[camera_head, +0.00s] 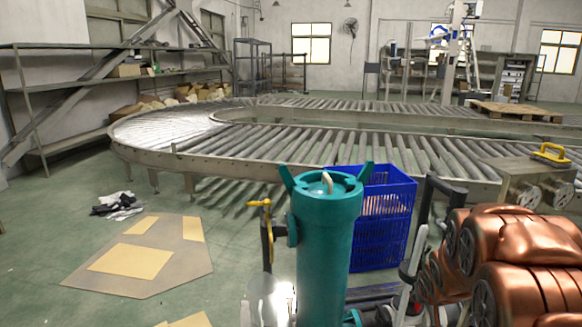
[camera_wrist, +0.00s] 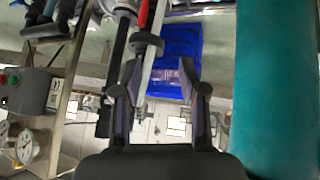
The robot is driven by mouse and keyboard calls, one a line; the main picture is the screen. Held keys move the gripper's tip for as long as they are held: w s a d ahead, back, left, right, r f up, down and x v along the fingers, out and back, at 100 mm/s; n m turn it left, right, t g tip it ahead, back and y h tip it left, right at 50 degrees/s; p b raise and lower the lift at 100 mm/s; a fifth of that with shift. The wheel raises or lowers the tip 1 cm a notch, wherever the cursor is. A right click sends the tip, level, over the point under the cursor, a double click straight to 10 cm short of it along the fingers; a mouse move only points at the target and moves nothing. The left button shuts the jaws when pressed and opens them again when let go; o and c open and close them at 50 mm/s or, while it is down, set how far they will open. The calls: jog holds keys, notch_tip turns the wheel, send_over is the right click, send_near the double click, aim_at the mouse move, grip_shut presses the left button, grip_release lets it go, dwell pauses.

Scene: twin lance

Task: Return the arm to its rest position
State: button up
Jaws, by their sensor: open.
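My gripper (camera_wrist: 158,78) shows in the wrist view, with its two dark fingers spread apart and nothing held between them. Behind the gap, a red rod, a pale rod and the blue crate (camera_wrist: 183,60) are visible. A large teal cylinder (camera_wrist: 275,90) fills the right side of that view, apart from the fingers. I cannot clearly pick out my gripper or arm in the head view, so the arm's pose is hard to tell.
In the head view the teal cylinder (camera_head: 325,245) stands upright in front of the blue crate (camera_head: 383,215). Copper-coloured machinery (camera_head: 515,265) crowds the right foreground. A roller conveyor (camera_head: 230,150) curves behind. Flat boards (camera_head: 145,255) and dark cloth (camera_head: 117,206) lie on the green floor at left.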

jog(key=s+a+r+g+y+p, duration=0.1)
jog(key=s+a+r+g+p, duration=0.2)
jog(key=s, duration=1)
jog(key=s+a+r+g+y+p, duration=0.1)
jog(key=s+a+r+g+p, duration=0.2)
jog(key=s+a+r+p, duration=0.5)
jog(key=s+a+r+n+g+p, duration=0.1)
jog(key=s+a+r+g+p, duration=0.2)
jog(key=s+r, duration=1.1)
jog(key=s+a+p, duration=0.2)
jog(key=s+a, duration=0.1)
jog(key=s, duration=0.3)
jog(key=shift+s+a+r+y, duration=0.15)
jog(key=shift+s+r+y, duration=0.05)
jog(key=shift+r+y, duration=0.2)
jog(key=shift+w, duration=0.1)
